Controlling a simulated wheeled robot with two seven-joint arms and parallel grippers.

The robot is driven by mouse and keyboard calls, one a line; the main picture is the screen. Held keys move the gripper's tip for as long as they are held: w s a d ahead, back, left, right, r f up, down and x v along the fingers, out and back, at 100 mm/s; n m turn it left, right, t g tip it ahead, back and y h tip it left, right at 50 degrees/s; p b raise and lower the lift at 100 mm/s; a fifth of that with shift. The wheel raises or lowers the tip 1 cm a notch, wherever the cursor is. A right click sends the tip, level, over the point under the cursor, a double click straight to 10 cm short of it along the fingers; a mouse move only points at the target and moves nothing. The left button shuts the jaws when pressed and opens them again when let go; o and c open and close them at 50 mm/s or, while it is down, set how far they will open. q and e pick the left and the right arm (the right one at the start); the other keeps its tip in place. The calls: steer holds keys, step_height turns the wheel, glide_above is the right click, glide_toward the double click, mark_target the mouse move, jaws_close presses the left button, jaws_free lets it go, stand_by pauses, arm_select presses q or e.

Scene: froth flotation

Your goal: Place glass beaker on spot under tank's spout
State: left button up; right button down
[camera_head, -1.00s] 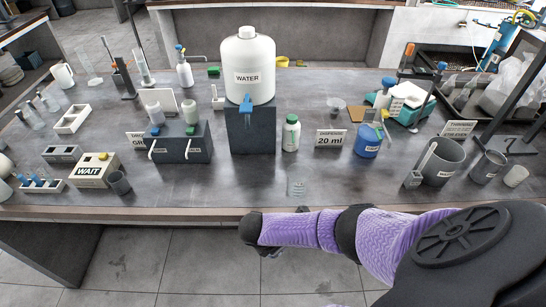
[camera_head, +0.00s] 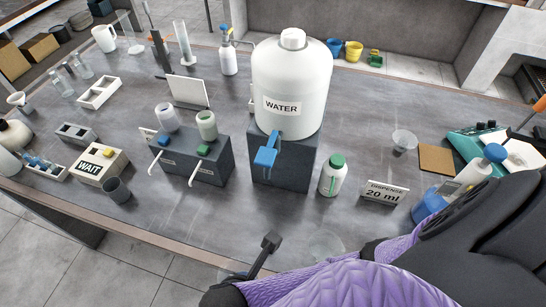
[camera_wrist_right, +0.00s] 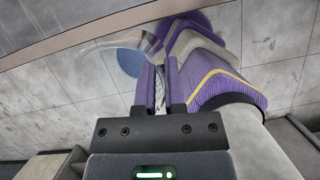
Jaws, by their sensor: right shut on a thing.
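The clear glass beaker (camera_head: 326,243) shows faintly at the table's front edge, beside my purple right arm. In the right wrist view, a clear round glass shape (camera_wrist_right: 128,52) is at the fingertips of my right gripper (camera_wrist_right: 160,72), which is shut on it. The fingers cover part of the glass. The white tank marked WATER (camera_head: 293,85) stands on a dark block (camera_head: 285,165). Its blue spout (camera_head: 266,156) points forward, above the table in front of the block. My left gripper is not seen.
A white bottle with a green cap (camera_head: 332,177) and a DISPENSE 20 ml sign (camera_head: 382,194) stand right of the tank. A dark block with two bottles (camera_head: 195,160) stands left. The table (camera_head: 225,220) is clear in front of the spout.

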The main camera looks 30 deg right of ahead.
steer(key=w+d, duration=1.2)
steer(key=d, duration=0.2)
step_height(320, 180, down, 7)
steer(key=b, duration=0.2)
steer(key=shift+w+r+b, duration=0.1)
steer(key=shift+r+b, duration=0.05)
steer(key=shift+b, duration=0.25)
steer(key=shift+w+d+f, duration=0.1)
steer(key=shift+d+f, duration=0.1)
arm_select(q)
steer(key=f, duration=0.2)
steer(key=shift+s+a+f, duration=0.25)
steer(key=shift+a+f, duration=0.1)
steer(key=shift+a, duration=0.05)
arm_select(e)
steer(key=c, duration=0.7)
jaws_free()
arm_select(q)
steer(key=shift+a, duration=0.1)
